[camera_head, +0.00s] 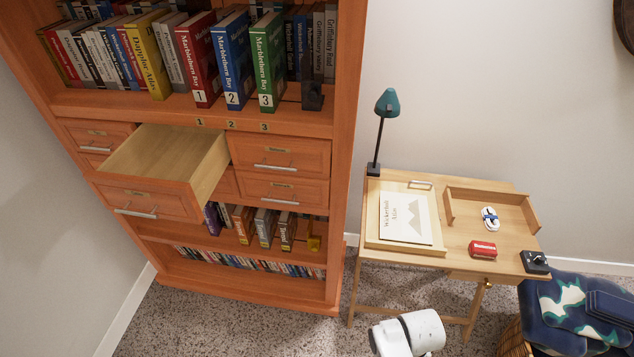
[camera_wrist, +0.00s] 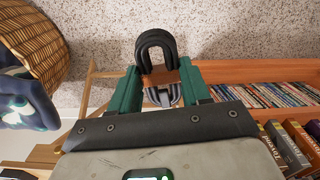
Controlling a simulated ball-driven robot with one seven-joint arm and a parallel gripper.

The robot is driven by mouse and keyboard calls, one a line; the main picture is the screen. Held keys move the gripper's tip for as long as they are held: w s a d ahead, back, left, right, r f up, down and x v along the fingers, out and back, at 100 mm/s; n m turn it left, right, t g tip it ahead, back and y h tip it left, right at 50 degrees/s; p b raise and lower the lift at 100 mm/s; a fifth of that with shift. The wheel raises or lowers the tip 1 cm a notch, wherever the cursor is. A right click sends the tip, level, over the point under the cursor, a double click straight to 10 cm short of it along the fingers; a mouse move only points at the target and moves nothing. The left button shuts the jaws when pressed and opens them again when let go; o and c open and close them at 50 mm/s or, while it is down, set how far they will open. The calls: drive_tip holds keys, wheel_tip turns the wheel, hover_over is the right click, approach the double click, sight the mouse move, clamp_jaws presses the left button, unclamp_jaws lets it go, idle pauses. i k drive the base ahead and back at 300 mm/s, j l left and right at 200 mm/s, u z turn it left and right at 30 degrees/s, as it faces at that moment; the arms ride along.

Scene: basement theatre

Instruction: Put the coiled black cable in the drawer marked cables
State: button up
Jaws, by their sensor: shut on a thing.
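The coiled black cable (camera_wrist: 155,42), bound by a brown strap, shows in the wrist view. My gripper (camera_wrist: 160,78) is shut on it, with a green finger on either side of the strapped part. In the head view an open drawer (camera_head: 150,203) sticks out from the left of the orange bookcase. Its visible pale wood inside is bare. Its small label is too small to read, so I cannot tell whether it says cables. My gripper and the cable do not show in the head view.
Closed drawers (camera_head: 283,157) are right of the open one. A desk (camera_head: 400,262) with a lamp (camera_head: 387,103), a wooden tray (camera_head: 490,196), a white-and-blue coil (camera_head: 490,218) and a red tin (camera_head: 482,250) stands right. A wicker basket (camera_wrist: 40,45) shows too. Carpet (camera_head: 240,332) fronts the bookcase.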

sight(176, 176)
drive_tip(key=i+j+u, duration=0.3)
drive_tip(key=j+u, duration=0.15)
drive_tip(key=i+j+u, duration=0.45)
drive_tip(key=k+j, duration=0.05)
drive_tip(key=j, duration=0.05)
